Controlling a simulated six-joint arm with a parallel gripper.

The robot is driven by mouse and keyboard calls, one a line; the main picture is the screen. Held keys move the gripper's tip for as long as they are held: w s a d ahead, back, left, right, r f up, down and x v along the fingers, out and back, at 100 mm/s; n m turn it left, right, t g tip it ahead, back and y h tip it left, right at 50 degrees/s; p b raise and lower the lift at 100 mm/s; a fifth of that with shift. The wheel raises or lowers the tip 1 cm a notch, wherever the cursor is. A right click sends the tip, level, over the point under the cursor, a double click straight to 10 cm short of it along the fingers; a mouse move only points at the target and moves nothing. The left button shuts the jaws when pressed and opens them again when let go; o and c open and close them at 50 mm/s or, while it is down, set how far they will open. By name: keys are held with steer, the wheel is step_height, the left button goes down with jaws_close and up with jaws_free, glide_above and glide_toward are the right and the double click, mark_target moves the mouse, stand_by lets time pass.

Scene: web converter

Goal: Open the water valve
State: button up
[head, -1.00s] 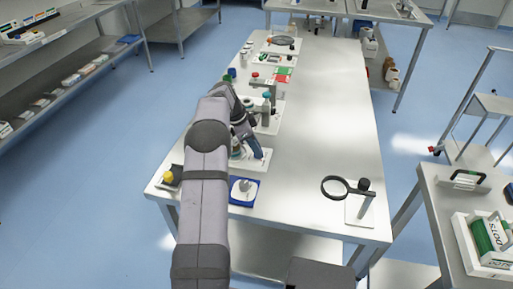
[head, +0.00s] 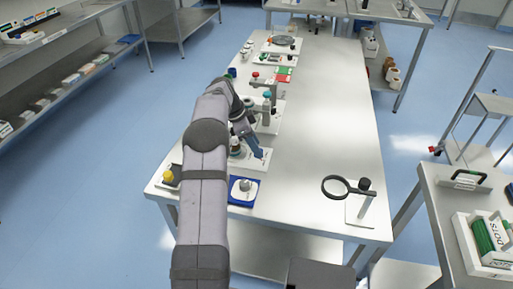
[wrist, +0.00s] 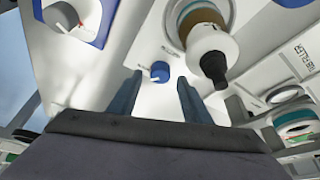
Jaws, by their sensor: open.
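My gripper (wrist: 158,76) is open and empty, with one blue-grey finger on each side of the knob; contact cannot be told. In the head view my gripper (head: 256,149) is low over the white plate near the bench's left side. A brown and white upright fixture with a black tip (wrist: 207,52) stands close to the right finger.
A blue-framed unit with a white dial (head: 243,190) lies nearer the front edge. A tap-like fixture with a teal top (head: 267,95) stands behind my gripper. A magnifier (head: 338,187) stands at front right.

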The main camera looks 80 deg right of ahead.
steer(key=v, duration=0.6)
steer(key=shift+b, duration=0.3)
steer(key=w+a+r+n+t+p, duration=0.25)
steer(key=w+a+n, duration=0.6)
steer(key=w, duration=0.65)
steer(key=w+a+r+n+p, duration=0.1)
steer(key=w+a+n, duration=0.25)
steer(key=a, duration=0.45)
steer(key=w+a+n, duration=0.3)
steer(key=w+a, duration=0.2)
steer(key=a, duration=0.3)
steer(key=a+n+t+p, duration=0.2)
steer(key=a+n, duration=0.6)
steer(key=a, duration=1.2)
steer(key=s+a+f+n+y+p, duration=0.1)
steer(key=s+a+f+n, duration=0.2)
steer(key=s+a+n, duration=0.5)
steer(key=s+a, duration=0.1)
steer(key=a, duration=0.4)
steer(key=shift+s+y, duration=0.2)
steer(key=shift+y, duration=0.2)
